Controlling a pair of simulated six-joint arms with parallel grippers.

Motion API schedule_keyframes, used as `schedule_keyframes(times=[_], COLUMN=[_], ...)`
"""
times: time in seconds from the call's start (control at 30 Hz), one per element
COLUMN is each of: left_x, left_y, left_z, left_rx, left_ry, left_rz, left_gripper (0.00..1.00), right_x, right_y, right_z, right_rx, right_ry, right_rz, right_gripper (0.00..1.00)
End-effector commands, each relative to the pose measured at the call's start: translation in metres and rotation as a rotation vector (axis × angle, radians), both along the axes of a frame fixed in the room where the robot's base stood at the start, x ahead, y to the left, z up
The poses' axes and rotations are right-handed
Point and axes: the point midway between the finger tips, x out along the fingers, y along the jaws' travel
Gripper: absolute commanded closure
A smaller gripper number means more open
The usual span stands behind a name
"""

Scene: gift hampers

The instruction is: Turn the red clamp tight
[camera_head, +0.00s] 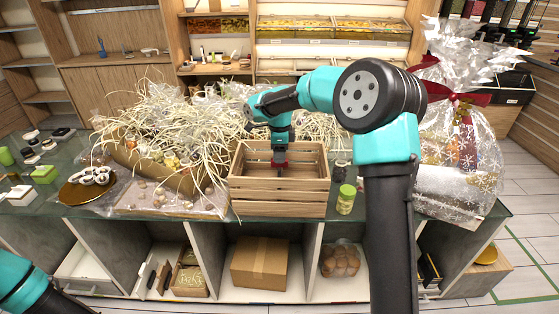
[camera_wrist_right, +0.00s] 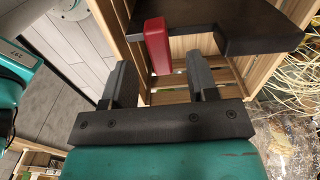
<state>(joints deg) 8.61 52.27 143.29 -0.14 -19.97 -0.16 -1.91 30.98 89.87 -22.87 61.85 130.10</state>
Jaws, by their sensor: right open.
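The red clamp shows in the right wrist view as a red block-shaped part (camera_wrist_right: 156,45) next to a dark flat bar (camera_wrist_right: 255,25) over the wooden crate. In the head view it is a small red spot (camera_head: 271,164) inside the wooden crate (camera_head: 278,196), partly hidden by my gripper. My right gripper (camera_wrist_right: 162,75) is open. Its fingers are spread to either side of the red part's lower end, and no contact shows. In the head view, the right gripper (camera_head: 280,152) reaches down into the crate. My left gripper is out of view; only part of that arm shows at lower left.
The crate stands on a glass-topped counter. Left of it are straw-filled hampers (camera_head: 180,135) and a gold plate (camera_head: 86,190). A green-lidded jar (camera_head: 346,198) stands close to its right, and a wrapped gift hamper (camera_head: 455,160) is at far right.

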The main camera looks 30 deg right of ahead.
Motion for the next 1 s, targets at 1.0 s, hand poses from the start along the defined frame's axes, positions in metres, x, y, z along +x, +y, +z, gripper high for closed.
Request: schedule_keyframes(times=[1.0], left_x=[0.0], left_y=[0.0], left_z=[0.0], left_rx=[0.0], left_ry=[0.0], left_rz=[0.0], left_gripper=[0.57], right_x=[0.0], right_y=[0.0], right_z=[0.045], right_rx=[0.0], right_ry=[-0.001], right_rz=[0.001], right_gripper=[0.47])
